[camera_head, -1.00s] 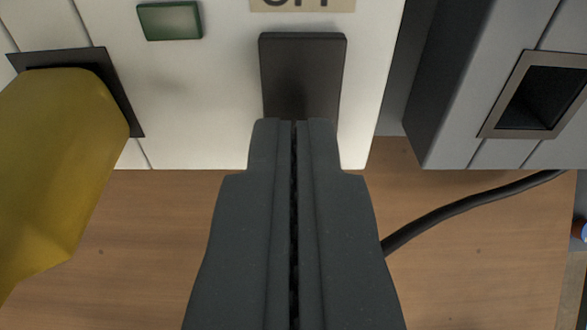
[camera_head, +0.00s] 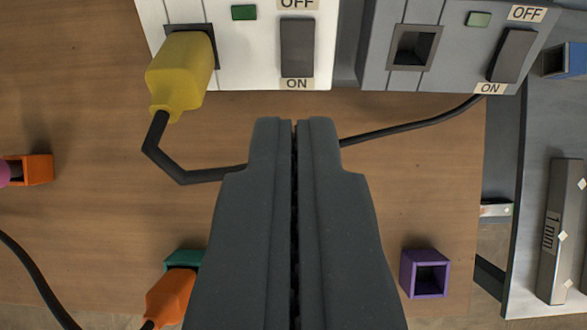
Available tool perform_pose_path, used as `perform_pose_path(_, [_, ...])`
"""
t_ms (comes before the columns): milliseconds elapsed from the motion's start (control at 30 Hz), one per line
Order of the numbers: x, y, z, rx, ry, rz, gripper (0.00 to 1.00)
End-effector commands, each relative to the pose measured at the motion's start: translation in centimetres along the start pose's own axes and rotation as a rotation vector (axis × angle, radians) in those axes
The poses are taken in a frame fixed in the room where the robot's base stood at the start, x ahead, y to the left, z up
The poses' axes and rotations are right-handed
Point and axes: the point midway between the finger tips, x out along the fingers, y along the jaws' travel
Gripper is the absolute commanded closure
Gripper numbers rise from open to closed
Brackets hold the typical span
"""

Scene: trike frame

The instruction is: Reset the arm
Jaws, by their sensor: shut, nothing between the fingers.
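My gripper (camera_head: 295,125) is shut with nothing between its fingers. It points up the picture over the wooden table (camera_head: 110,60), below the white socket box (camera_head: 258,55) and apart from it. The white box has a dark rocker switch (camera_head: 297,47) between OFF and ON labels and a small green light (camera_head: 244,13). A yellow plug (camera_head: 180,72) sits in the white box's socket. My gripper hides part of the table and part of the black cable.
A grey socket box (camera_head: 376,50) with an empty socket (camera_head: 413,48) and a switch (camera_head: 511,55) stands at the right. A black cable (camera_head: 410,127) crosses the table. A purple holder (camera_head: 425,274), an orange plug (camera_head: 168,296), a green holder (camera_head: 184,259) and an orange holder (camera_head: 37,169) lie nearer.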

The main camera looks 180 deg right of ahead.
Motion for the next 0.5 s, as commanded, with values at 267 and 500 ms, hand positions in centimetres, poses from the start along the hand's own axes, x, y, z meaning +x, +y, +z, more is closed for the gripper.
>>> perform_pose_path(267, [-0.5,-0.1,-0.3,-0.001,0.012,0.003,1.00])
perform_pose_path(500, [-8.5,-1.6,-3.9,0.001,0.165,0.037,1.00])
